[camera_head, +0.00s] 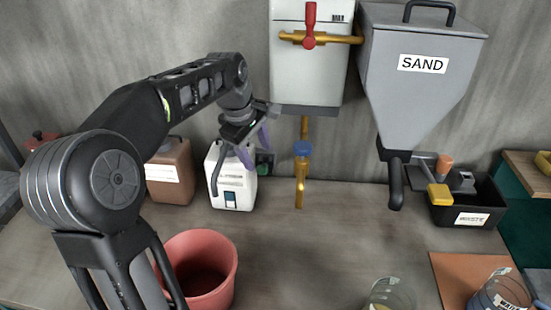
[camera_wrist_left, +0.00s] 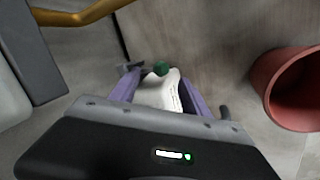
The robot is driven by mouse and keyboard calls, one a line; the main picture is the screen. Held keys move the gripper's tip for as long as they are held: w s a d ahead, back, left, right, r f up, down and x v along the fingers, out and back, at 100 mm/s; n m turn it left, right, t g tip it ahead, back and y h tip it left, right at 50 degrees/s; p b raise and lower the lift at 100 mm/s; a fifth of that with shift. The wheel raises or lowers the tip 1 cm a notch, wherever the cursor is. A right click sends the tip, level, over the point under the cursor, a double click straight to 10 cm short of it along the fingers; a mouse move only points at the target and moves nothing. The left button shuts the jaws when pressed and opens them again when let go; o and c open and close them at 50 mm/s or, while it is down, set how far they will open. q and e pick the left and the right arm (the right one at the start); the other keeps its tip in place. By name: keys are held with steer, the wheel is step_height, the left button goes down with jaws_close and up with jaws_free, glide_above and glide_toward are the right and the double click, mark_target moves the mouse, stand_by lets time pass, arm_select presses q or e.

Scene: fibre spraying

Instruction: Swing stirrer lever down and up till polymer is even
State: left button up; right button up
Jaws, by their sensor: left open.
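A white container (camera_head: 233,181) with a printed label stands on the bench against the back wall. A dark curved bar (camera_head: 215,172) runs down its left side; I cannot tell if this is the stirrer lever. A green knob (camera_head: 265,160) sits at its right. My left gripper (camera_head: 254,150) is open with its purple fingers pointing down, just above the container's top right. In the left wrist view the white container (camera_wrist_left: 162,92) and the green knob (camera_wrist_left: 161,68) show between and beyond the fingers. The polymer cannot be made out. My right gripper is out of view.
A red bucket (camera_head: 203,268) stands in front, by my left arm. A brown container (camera_head: 170,172) is left of the white one. The brass pipe (camera_head: 302,182), white tank (camera_head: 308,70) and grey SAND hopper (camera_head: 420,85) are to the right. A glass (camera_head: 390,295) stands front right.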

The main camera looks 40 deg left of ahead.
mark_target(261, 166)
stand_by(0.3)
arm_select(q)
steer(key=shift+p+x, duration=0.75)
steer(key=shift+x, duration=3.15)
steer(key=shift+c, duration=0.4)
jaws_close()
